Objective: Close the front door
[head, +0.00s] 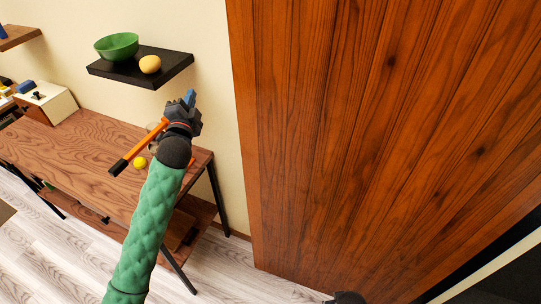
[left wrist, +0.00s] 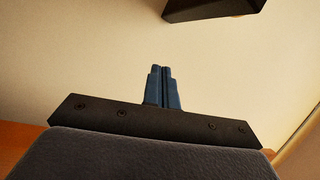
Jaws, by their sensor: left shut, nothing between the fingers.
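The front door (head: 370,130) is a large panel of reddish-brown wooden planks filling the right half of the head view. A dark strip shows along its lower right edge; no handle is visible. My left gripper (head: 189,98) is left of the door, in front of the cream wall and apart from the door. Its blue fingers are shut and empty; in the left wrist view they (left wrist: 163,86) are together against the plain wall. A small dark part at the bottom edge of the head view cannot be made out. My right gripper is not seen.
A black wall shelf (head: 108,70) with a green bowl (head: 117,46) and a yellow-orange round object (head: 150,64) is just above my left gripper. A wooden table (head: 75,150) stands beneath my left arm, with a box (head: 48,103) and a yellow ball (head: 140,163). Pale floor shows below.

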